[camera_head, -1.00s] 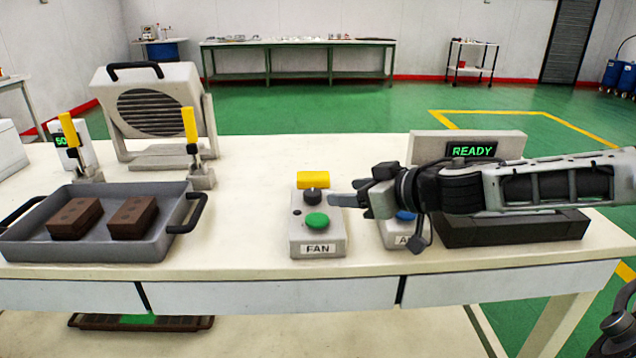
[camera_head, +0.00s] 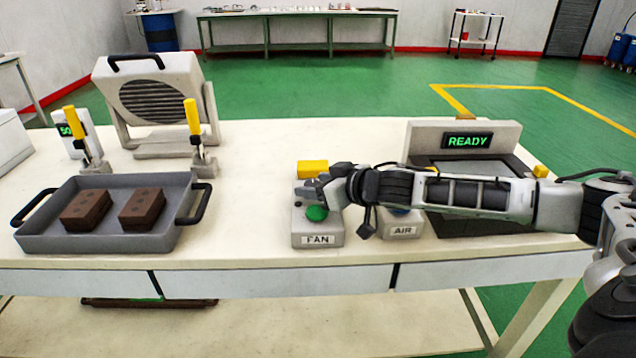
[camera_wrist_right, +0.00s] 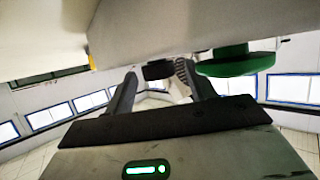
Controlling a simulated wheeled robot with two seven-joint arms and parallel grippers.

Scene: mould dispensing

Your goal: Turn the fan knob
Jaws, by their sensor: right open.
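The fan control box (camera_head: 318,238) stands on the table with a FAN label on its front. It has a green button (camera_head: 316,213) on top and a yellow block (camera_head: 312,169) at its back. My right gripper (camera_head: 316,191) is over the box behind the green button, where it hides the dark round knob in the head view. In the right wrist view the dark knob (camera_wrist_right: 157,71) shows between the tips of my open right gripper (camera_wrist_right: 158,76), and the green button (camera_wrist_right: 235,64) is just right of them. I cannot tell whether the fingers touch the knob. My left gripper is out of view.
The AIR box (camera_head: 402,231) stands right of the fan box, partly under my right arm. A press with a READY display (camera_head: 466,141) is behind the arm. A grey tray (camera_head: 100,241) with two brown blocks (camera_head: 142,207) and the fan (camera_head: 152,98) are at left.

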